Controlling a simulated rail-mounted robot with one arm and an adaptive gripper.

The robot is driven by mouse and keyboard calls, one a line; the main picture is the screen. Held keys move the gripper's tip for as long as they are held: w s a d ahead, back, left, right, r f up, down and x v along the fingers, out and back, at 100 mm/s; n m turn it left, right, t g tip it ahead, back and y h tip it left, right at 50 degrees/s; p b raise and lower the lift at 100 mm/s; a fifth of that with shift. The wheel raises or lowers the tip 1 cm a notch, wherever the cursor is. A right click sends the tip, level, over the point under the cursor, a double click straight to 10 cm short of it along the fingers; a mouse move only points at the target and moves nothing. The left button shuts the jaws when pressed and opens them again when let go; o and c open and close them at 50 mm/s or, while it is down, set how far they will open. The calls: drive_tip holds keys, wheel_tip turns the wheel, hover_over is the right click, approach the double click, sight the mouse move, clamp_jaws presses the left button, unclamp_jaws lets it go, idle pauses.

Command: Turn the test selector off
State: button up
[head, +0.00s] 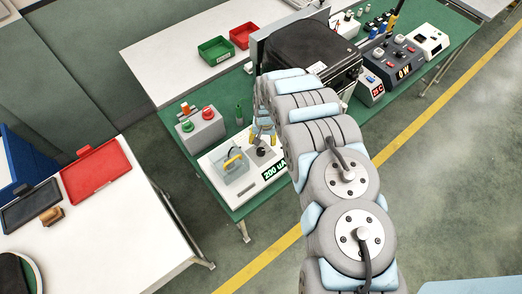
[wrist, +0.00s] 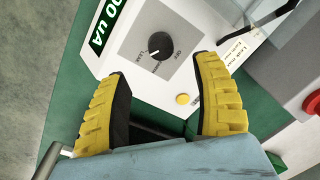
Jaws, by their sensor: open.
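The test selector (wrist: 160,44) is a round black knob on a grey square plate of the white tester (wrist: 120,50). Labels around it include OFF and what looks like LEAK; a small pale mark on the knob seems to face the lower left, toward the LEAK side, in the wrist view. In the head view the selector (head: 261,151) sits on the tester (head: 241,189) at the green table's front. My gripper (wrist: 162,75) is open and empty, its yellow fingers apart on the near side of the knob, not visibly touching it. In the head view my gripper (head: 262,136) is partly hidden by my wrist.
The tester's display (head: 274,170) reads 200 uA. A clear box with a yellow handle (head: 233,162) stands left of the selector. A yellow button (wrist: 183,99) is near my right finger. A grey button box (head: 201,131) and a black case (head: 310,45) stand close by.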

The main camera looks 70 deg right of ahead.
sight(261, 151)
drive_tip(key=shift+w+f, duration=0.2)
drive_tip(key=shift+f, duration=2.05)
drive_tip(key=shift+s+a+f+p, duration=0.1)
drive_tip(key=shift+f+p, duration=0.2)
drive_tip(key=shift+f, duration=0.25)
drive_tip(key=shift+f+b, duration=0.5)
drive_tip(key=shift+f, duration=1.15)
clamp_jaws()
